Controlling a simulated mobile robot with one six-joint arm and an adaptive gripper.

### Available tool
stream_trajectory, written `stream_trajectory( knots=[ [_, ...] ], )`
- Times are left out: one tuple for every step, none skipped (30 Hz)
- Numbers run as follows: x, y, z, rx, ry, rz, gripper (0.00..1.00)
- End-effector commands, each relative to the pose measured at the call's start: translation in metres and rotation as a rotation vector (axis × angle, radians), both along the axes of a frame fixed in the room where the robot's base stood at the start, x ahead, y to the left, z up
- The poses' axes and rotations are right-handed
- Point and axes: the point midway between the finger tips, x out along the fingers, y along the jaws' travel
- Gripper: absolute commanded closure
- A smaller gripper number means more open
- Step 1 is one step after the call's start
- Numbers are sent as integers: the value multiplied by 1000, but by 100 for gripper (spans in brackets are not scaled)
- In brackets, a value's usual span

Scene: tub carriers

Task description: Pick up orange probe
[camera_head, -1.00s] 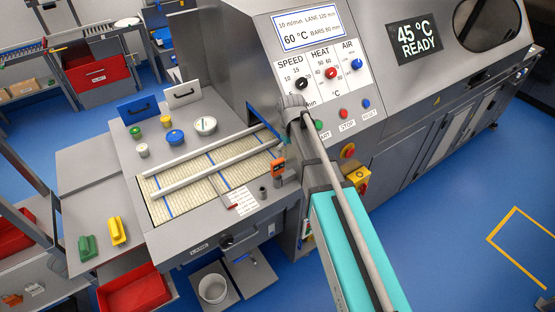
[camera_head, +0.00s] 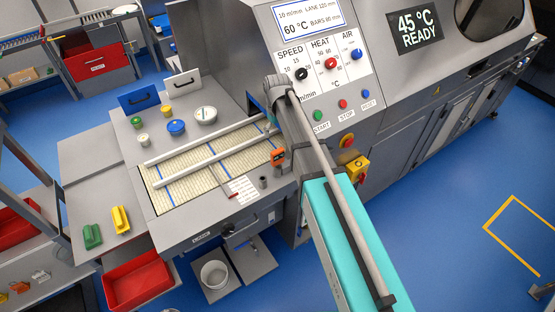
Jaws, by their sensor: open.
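The orange probe (camera_head: 278,157) is a small orange handheld piece with a dark face. It stands at the right end of the machine's feed table, beside the machine body. My arm reaches in from the lower right, and my gripper (camera_head: 269,124) is above and slightly left of the probe in the picture, apart from it. The gripper is small in the view and partly hidden by my wrist; it is open, and nothing shows in it.
Two grey bars (camera_head: 205,147) lie across the ribbed belt (camera_head: 190,180). A white label card (camera_head: 243,190) and a dark grey cup (camera_head: 264,182) are near the probe. Several small tubs, including a blue one (camera_head: 176,127), stand behind. A red bin (camera_head: 138,282) is below left.

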Motion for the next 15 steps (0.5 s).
stream_trajectory(
  knots=[
    [0,0,-7,0,0,0,0],
    [0,0,-10,0,0,0,0],
    [0,0,-13,0,0,0,0],
    [0,0,-15,0,0,0,0],
    [0,0,-18,0,0,0,0],
    [0,0,-21,0,0,0,0],
    [0,0,-23,0,0,0,0],
    [0,0,-25,0,0,0,0],
    [0,0,-28,0,0,0,0],
    [0,0,-31,0,0,0,0],
    [0,0,-33,0,0,0,0],
    [0,0,-36,0,0,0,0],
    [0,0,-38,0,0,0,0],
    [0,0,-40,0,0,0,0],
    [0,0,-44,0,0,0,0]
  ],
)
